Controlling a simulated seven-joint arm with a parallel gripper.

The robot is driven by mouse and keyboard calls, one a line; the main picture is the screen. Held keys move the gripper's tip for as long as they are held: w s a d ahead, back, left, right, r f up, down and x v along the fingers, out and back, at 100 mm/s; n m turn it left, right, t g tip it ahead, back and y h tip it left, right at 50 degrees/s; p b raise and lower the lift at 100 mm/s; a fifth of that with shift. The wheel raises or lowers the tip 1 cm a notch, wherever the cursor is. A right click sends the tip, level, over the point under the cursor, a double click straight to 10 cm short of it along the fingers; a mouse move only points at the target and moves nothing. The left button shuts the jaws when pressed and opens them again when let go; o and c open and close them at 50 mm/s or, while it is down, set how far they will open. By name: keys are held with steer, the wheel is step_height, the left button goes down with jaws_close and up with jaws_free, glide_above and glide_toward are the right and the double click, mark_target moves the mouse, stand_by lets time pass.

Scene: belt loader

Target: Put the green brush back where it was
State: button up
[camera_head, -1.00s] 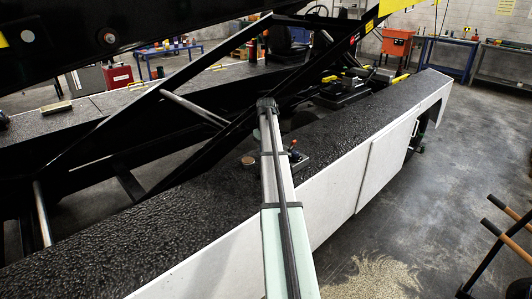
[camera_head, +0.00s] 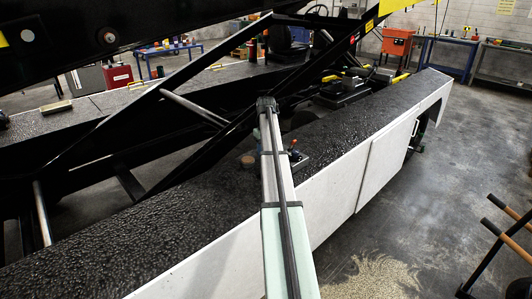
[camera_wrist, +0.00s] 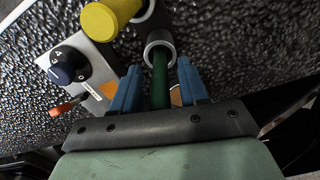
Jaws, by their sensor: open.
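In the wrist view, a green shaft (camera_wrist: 160,75), which looks like the green brush's handle, runs between my fingers. Its far end is at a round metal ring (camera_wrist: 158,48); I cannot tell how deep it sits in it. My gripper (camera_wrist: 157,75) is open, with one blue finger on each side of the shaft and a visible gap on both sides. The brush's bristles are not visible. In the head view my arm hides the gripper and the brush.
A yellow cylinder (camera_wrist: 112,18) stands close to the ring. A panel with a dark knob (camera_wrist: 62,72) and an orange lever (camera_wrist: 62,108) lies left. A round brown disc (camera_head: 248,161) sits on the black textured deck (camera_head: 150,225). Dark frame beams (camera_head: 180,95) cross behind.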

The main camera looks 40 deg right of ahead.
step_height(320, 180, up, 12)
steer(key=shift+f, duration=0.1)
stand_by(0.4)
steer(key=shift+a, duration=0.1)
stand_by(0.4)
